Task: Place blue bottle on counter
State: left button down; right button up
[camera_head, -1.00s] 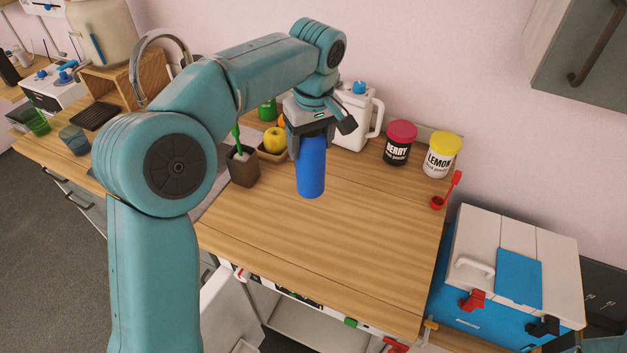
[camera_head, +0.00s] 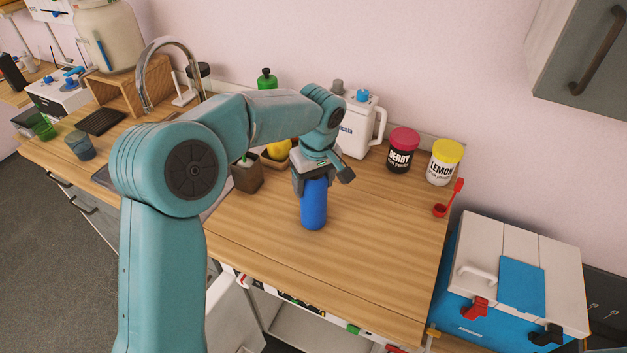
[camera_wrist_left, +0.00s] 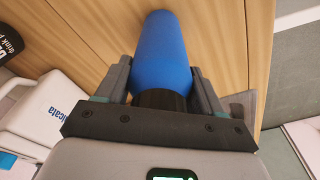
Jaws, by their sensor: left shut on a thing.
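The blue bottle (camera_head: 313,207) is upright over the middle of the wooden counter (camera_head: 340,265) in the head view. My left gripper (camera_head: 312,180) is shut around its upper part from above. In the left wrist view the bottle (camera_wrist_left: 163,50) lies between the two fingers of the gripper (camera_wrist_left: 160,85), with its dark cap close to the palm. The bottle's base is at or very near the counter surface; I cannot tell whether it touches. My right gripper is in neither view.
A white jug (camera_head: 358,128), a berry tub (camera_head: 402,150) and a lemon tub (camera_head: 443,162) stand along the wall. A red scoop (camera_head: 449,200) lies at right. A brown pot (camera_head: 247,173) stands left of the bottle. The counter's front is clear.

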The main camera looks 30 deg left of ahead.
pick_arm(q)
jog(key=shift+c, duration=0.7)
grip_release()
jog(key=shift+a+f, duration=0.1)
jog(key=r, duration=0.4)
jog(key=d+r, duration=0.1)
jog(key=r, duration=0.7)
jog(key=shift+s+d+r, duration=0.15)
jog(key=shift+s+r, duration=0.05)
jog(key=shift+s, duration=0.2)
